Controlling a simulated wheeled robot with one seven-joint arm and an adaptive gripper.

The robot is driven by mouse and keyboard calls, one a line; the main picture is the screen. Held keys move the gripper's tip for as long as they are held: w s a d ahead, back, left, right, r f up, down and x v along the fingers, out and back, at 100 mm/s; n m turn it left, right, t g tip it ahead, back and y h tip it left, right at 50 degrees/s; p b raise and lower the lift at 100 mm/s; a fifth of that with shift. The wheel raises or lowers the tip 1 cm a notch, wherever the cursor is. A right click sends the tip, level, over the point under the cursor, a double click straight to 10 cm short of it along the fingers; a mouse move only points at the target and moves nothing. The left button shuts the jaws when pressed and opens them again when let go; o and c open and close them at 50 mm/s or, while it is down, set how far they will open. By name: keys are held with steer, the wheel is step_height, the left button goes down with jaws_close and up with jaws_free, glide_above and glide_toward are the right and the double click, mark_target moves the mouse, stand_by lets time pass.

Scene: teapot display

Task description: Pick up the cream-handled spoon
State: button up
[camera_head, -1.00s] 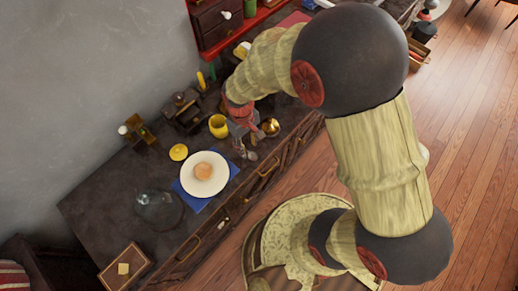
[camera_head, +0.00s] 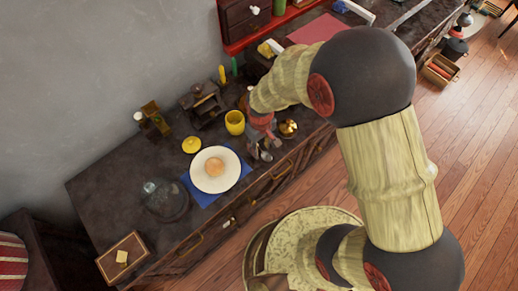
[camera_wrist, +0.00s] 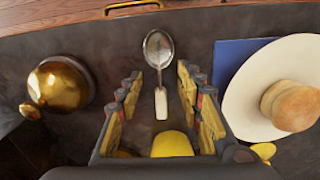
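The cream-handled spoon (camera_wrist: 161,102) lies on the dark counter in the wrist view. Its shiny metal bowl points to the top of the picture and its pale handle points toward my gripper. My gripper (camera_wrist: 160,84) is open, with one finger on each side of the handle and clear gaps between. Nothing is held. In the head view my gripper (camera_head: 257,145) is over the counter, between the plate and the brass pot. The spoon's metal bowl (camera_head: 266,156) shows just beside it, while its handle is hidden there.
A white plate (camera_wrist: 243,92) with a bun stands on a blue napkin (camera_wrist: 229,54), right of the spoon. A brass pot (camera_wrist: 62,84) stands left. A yellow cup (camera_wrist: 172,145) is near the gripper's base. A glass dome (camera_head: 165,199) stands farther along the counter.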

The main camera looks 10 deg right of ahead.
steer(key=shift+r, duration=0.1)
steer(key=shift+c, duration=0.4)
jaws_close()
